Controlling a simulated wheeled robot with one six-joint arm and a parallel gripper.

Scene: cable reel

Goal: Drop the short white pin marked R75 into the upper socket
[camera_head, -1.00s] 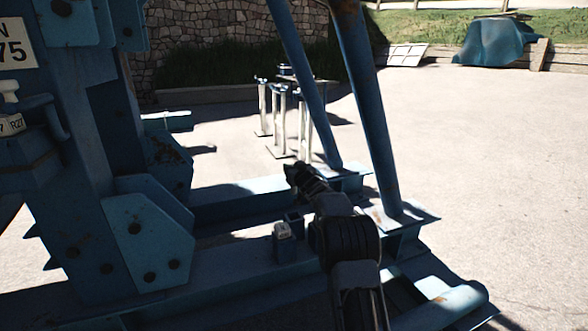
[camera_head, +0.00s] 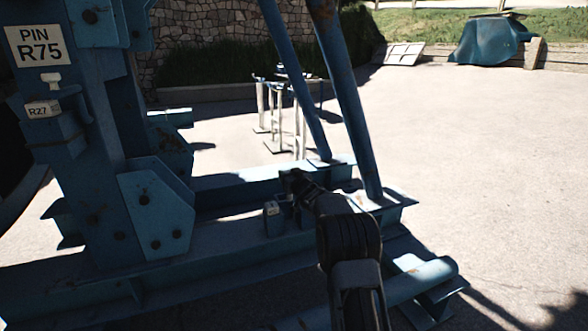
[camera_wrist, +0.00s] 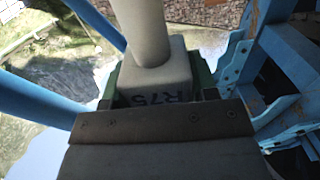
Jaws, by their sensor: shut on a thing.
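The white pin marked R75 (camera_wrist: 160,84) fills the middle of the wrist view, with a round pale shaft above its square lettered block. My gripper (camera_wrist: 155,92) is shut on that block, with greenish pads at both sides. In the head view my gripper (camera_head: 290,183) is dark and over the blue base frame, right of the post; the pin is not discernible there. The upper socket (camera_head: 68,132) is a blue bracket on the post below the PIN R75 sign (camera_head: 34,46). A white pin marked R27 (camera_head: 43,109) sits at it.
A small blue box with a pale top (camera_head: 272,217) stands on the base frame beside my arm. Slanted blue struts (camera_head: 345,100) rise behind my gripper. Metal stands (camera_head: 280,115) are farther back. Open paving (camera_head: 470,150) lies to the right.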

